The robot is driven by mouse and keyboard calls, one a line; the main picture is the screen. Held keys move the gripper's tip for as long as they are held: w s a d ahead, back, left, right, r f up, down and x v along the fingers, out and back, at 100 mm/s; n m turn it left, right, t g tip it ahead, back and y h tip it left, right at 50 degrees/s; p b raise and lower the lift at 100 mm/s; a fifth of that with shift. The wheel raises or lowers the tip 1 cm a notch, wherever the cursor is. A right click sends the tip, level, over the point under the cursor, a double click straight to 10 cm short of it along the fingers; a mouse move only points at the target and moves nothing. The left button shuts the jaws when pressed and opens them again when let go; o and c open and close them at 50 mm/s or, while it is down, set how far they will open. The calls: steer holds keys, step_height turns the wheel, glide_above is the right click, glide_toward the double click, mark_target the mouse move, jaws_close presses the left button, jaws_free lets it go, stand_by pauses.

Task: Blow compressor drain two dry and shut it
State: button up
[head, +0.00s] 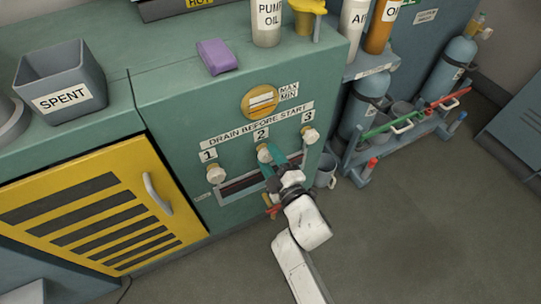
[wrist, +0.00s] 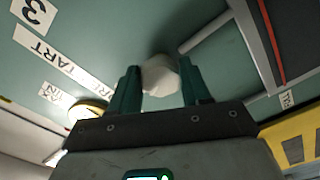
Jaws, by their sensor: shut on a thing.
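The compressor's green front panel (head: 187,150) carries a row of three drain knobs under a "DRAIN BEFORE START" label (head: 257,127). Drain two's knob (head: 264,151) sits in the middle under the number 2. My gripper (head: 277,158) reaches up to it from below right. In the wrist view, the pale knob (wrist: 160,75) is between the two green fingers of my gripper (wrist: 160,90), which are shut on it. Drain one's knob (head: 216,173) and drain three's knob (head: 309,135) are free on either side. The fingers partly hide knob two.
A recessed tray slot (head: 245,184) lies below the knobs, partly behind my arm. A yellow louvred door (head: 100,210) with a handle is at left. Gas cylinders (head: 369,105) stand on a rack at right. The floor (head: 410,220) at lower right is clear.

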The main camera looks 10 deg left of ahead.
steer(key=shift+f+m+p, duration=0.15)
steer(key=shift+m+p, duration=0.4)
steer(key=shift+m, duration=1.05)
steer(key=o, duration=1.1)
steer(key=shift+c, duration=0.2)
steer(key=p+v, duration=0.4)
steer(key=v, duration=0.7)
steer(key=shift+p, duration=0.3)
steer(key=shift+w, duration=0.1)
